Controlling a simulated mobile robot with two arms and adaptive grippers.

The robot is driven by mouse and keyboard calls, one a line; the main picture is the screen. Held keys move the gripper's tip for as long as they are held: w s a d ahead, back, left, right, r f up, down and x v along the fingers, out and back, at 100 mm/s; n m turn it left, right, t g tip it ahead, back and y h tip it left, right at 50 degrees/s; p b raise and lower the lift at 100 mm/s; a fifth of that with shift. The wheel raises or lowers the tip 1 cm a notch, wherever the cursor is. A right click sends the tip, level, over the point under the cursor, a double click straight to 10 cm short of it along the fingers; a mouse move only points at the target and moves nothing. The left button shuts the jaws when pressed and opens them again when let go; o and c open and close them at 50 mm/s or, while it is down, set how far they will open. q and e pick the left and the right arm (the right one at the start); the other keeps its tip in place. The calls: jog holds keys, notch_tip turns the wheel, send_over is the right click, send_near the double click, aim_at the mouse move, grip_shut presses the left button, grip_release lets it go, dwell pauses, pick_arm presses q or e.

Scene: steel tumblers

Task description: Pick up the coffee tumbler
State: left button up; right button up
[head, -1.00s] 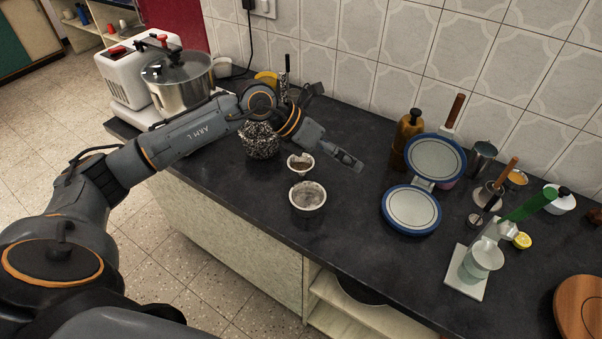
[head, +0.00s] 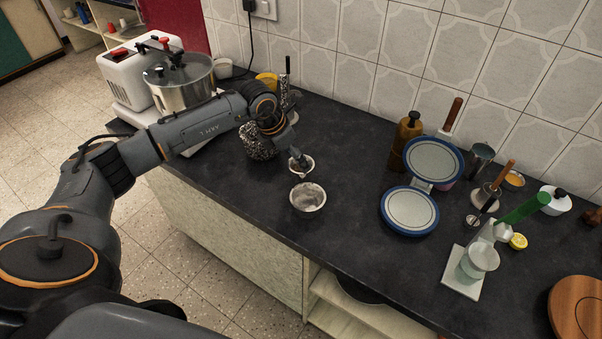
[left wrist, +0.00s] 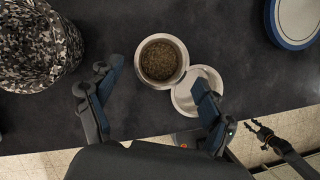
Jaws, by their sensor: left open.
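The coffee tumbler (head: 304,172), a small pale round cup, stands on the dark counter and is partly hidden by my left gripper in the head view. In the left wrist view the coffee tumbler (left wrist: 160,61) shows its round rim and brown grainy contents. My left gripper (head: 298,160) points down over it, open and empty. In the left wrist view the fingers of my left gripper (left wrist: 153,88) are spread, with the tumbler ahead of and between their tips. I cannot tell the height gap.
A pale bowl (head: 308,198) stands close to the tumbler on the counter-edge side; it also shows in the left wrist view (left wrist: 184,99). A speckled black-and-white pot (head: 257,146) is to the left.

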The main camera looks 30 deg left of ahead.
aim_at(301, 174)
pick_arm(q)
jog(key=p+x, duration=0.1)
jog(key=x, duration=0.3)
jog(key=shift+w+d+f+p, duration=0.1)
jog(key=shift+d+f+p, duration=0.1)
jog(key=shift+p, duration=0.1)
jog(key=shift+w+f, duration=0.1)
jog(key=shift+f, duration=0.1)
jog(key=c, duration=1.4)
jog(key=shift+r, duration=0.25)
